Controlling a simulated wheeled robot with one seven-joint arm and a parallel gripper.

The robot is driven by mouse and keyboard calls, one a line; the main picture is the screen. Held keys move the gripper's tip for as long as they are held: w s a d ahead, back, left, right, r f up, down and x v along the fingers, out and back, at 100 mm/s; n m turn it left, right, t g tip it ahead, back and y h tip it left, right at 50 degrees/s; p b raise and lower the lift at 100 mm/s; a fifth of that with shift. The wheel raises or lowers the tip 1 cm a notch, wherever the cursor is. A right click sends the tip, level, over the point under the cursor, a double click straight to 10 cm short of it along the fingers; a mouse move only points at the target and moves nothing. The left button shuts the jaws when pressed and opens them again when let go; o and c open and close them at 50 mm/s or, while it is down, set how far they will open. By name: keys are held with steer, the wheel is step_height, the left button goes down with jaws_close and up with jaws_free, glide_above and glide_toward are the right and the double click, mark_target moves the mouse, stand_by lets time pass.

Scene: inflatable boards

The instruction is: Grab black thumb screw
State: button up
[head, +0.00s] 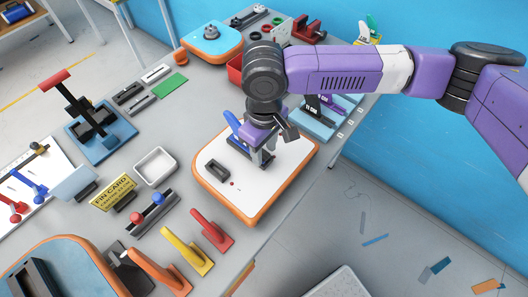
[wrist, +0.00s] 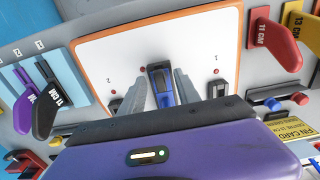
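I cannot make out a black thumb screw for certain in either view. My gripper (head: 262,160) is low over a white board with an orange edge (head: 246,207). In the wrist view the gripper (wrist: 161,76) has its two grey fingers apart, one on each side of a blue piece with a dark end (wrist: 160,82). I cannot tell whether the fingers touch it. A blue fin (head: 237,127) shows beside the gripper in the head view. A black slotted box (head: 216,171) lies on the board, with a small red dot near it.
A white tray (head: 155,166) and a yellow fin card (head: 112,193) stand left of the board. Red, yellow and orange fins (head: 186,250) stand in front. A blue rack with purple and black fins (head: 318,118) is behind right. Floor lies beyond the table's right edge.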

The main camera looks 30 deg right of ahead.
steer(key=shift+c, duration=0.2)
jaws_close()
steer(key=shift+r, duration=0.1)
